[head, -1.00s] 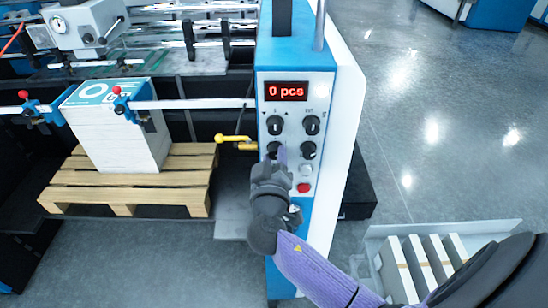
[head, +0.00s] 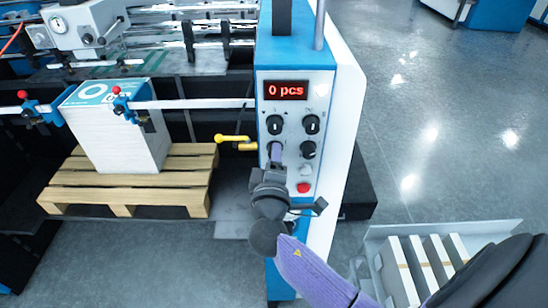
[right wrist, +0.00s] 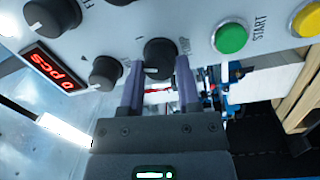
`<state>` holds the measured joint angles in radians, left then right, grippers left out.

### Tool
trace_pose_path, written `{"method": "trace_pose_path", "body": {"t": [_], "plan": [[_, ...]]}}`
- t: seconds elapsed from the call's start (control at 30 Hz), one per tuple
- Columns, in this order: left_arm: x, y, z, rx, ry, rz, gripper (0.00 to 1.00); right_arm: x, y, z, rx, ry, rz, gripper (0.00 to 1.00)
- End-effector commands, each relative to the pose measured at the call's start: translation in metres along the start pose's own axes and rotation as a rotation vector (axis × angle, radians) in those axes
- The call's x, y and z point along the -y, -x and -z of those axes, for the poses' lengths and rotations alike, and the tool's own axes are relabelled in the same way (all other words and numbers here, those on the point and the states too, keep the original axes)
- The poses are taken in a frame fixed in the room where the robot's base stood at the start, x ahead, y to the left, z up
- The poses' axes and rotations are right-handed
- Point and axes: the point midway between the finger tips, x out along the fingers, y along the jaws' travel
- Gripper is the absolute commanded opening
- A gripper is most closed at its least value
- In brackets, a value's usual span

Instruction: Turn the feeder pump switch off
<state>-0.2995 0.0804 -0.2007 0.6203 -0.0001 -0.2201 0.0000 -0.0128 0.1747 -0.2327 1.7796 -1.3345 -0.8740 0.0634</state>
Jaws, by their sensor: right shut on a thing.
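The control panel (head: 290,102) on the blue machine carries black rotary knobs in two rows under a red "0 pcs" display. My right gripper (head: 275,153) is at the lower-left knob and hides most of it in the head view. In the right wrist view my right gripper (right wrist: 159,64) has its purple fingers shut on both sides of this knob (right wrist: 159,55), which has a white pointer mark. Its label is too blurred to read, so I cannot tell by name whether it is the feeder pump switch. My left gripper is not in view.
Other knobs sit close by, at upper left (head: 275,125), upper right (head: 312,125) and lower right (head: 308,149). A green START button (right wrist: 230,38) and a yellow button (right wrist: 308,18) are near the fingers. A yellow handle (head: 233,139) sticks out left of the panel.

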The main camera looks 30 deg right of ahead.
Motion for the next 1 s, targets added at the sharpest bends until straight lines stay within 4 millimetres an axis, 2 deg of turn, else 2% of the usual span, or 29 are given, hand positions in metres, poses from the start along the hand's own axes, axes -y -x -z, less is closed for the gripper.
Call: {"method": "trace_pose_path", "body": {"t": [0.2,0.5,1.0], "plan": [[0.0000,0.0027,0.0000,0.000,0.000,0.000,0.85,0.0001,0.0000,0.0000,-0.010,0.169,-0.007,0.00],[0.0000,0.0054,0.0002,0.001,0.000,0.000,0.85,0.0003,0.0000,-0.0002,-0.020,0.328,-0.016,0.00],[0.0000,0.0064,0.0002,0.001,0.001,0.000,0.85,0.0010,0.0001,-0.0003,-0.025,0.395,-0.018,0.00]]}}
